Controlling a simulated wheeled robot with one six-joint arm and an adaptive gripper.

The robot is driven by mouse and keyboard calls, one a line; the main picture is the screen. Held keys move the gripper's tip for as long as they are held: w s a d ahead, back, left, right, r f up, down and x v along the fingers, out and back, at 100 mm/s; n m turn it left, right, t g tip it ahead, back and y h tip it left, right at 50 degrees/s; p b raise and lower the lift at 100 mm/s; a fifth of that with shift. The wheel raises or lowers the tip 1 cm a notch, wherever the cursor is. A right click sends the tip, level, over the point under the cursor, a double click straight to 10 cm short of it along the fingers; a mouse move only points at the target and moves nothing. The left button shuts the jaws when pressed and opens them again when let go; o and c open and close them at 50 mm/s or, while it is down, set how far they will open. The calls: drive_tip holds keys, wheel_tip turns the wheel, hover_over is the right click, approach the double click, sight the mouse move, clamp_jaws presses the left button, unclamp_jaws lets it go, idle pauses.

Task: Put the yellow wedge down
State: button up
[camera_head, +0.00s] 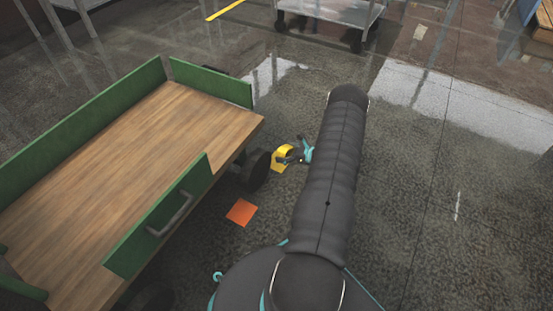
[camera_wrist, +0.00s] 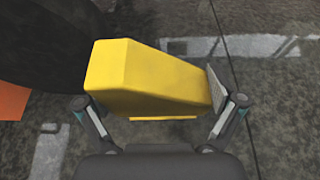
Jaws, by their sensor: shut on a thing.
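The yellow wedge (camera_wrist: 145,75) fills the middle of the wrist view. My gripper (camera_wrist: 160,105) is shut on it, with the right finger pad against its right side. The left finger is partly hidden by the wedge. In the head view the wedge (camera_head: 280,158) shows small beside the cart's dark wheel, with my gripper (camera_head: 291,155) at its right. The wedge is close to the wheel; I cannot tell whether it touches the wheel or the floor. A yellow strip shows just below the wedge in the wrist view.
A cart with a wooden deck (camera_head: 120,165) and green side boards stands at the left. Its dark wheel (camera_head: 255,171) also shows at upper left in the wrist view (camera_wrist: 40,40). An orange square (camera_head: 241,212) lies on the floor. Open floor (camera_head: 440,210) lies to the right.

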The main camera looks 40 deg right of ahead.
wheel_tip(320, 180, down, 5)
drive_tip(key=shift+r, duration=0.1)
drive_tip(key=x, duration=0.1)
drive_tip(key=b+x, duration=0.1)
drive_tip(key=x, duration=0.2)
drive_tip(key=shift+w+r, duration=0.15)
drive_tip(key=shift+r, duration=0.1)
drive_tip(key=shift+f, duration=0.15)
drive_tip(key=shift+f, duration=0.15)
drive_tip(key=o, duration=0.9)
